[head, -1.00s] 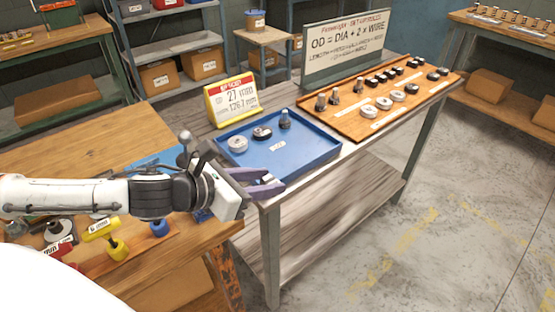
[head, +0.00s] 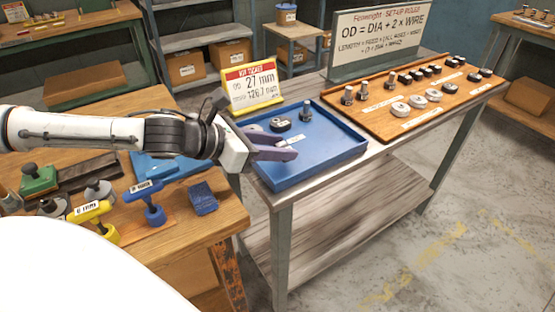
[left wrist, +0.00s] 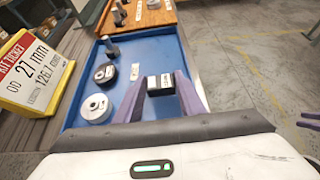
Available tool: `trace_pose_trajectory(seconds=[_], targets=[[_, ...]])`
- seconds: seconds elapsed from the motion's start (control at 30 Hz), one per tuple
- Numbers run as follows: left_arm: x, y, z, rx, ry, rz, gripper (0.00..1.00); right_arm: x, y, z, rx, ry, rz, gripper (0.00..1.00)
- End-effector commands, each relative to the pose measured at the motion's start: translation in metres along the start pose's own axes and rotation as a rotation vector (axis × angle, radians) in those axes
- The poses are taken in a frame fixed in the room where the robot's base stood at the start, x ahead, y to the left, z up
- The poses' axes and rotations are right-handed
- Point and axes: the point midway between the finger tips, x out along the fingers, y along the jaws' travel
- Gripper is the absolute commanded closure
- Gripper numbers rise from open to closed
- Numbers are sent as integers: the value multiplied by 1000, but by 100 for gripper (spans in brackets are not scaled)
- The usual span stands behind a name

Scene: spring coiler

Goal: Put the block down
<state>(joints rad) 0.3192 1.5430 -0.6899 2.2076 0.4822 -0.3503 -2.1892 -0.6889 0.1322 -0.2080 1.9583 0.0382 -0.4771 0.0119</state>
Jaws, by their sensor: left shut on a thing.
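My left gripper (head: 292,148) reaches in from the left over the left part of the blue tray (head: 335,165). In the left wrist view its purple fingers (left wrist: 165,92) are shut on a small dark block (left wrist: 160,83) with a pale label. The fingers hide the block in the head view. I cannot tell whether the block touches the tray floor. The tray holds a black ring (left wrist: 104,72), a silver disc (left wrist: 95,107) and an upright post (left wrist: 112,47). Purple finger-like parts, probably my right gripper (left wrist: 311,121), show at the right edge of the wrist view.
A yellow-framed ticket (head: 252,88) reading 27 mm stands behind the tray. A wooden board (head: 410,115) with several rollers lies to the right. The left bench holds a blue block (head: 203,198) and yellow and blue T-handled tools (head: 150,200). The tray's right part is clear.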

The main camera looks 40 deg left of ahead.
Motion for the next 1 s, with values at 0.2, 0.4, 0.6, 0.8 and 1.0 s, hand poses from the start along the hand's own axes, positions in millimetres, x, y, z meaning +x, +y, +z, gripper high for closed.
trace_pose_trajectory(seconds=[0.2,0.4,0.6,0.8,1.0], targets=[[11,-1,-19,0,-2,-2,94,6,-2,1,-3,8,-5,69],[10,-1,-18,0,-2,-1,94,6,-2,-2,-3,12,-4,69],[11,0,-21,0,1,-1,48,6,-2,-1,-3,11,-3,69],[11,0,-21,0,1,-1,46,7,-1,0,-2,9,-2,69],[9,0,-20,2,1,1,46,8,0,1,-2,9,-1,69]])
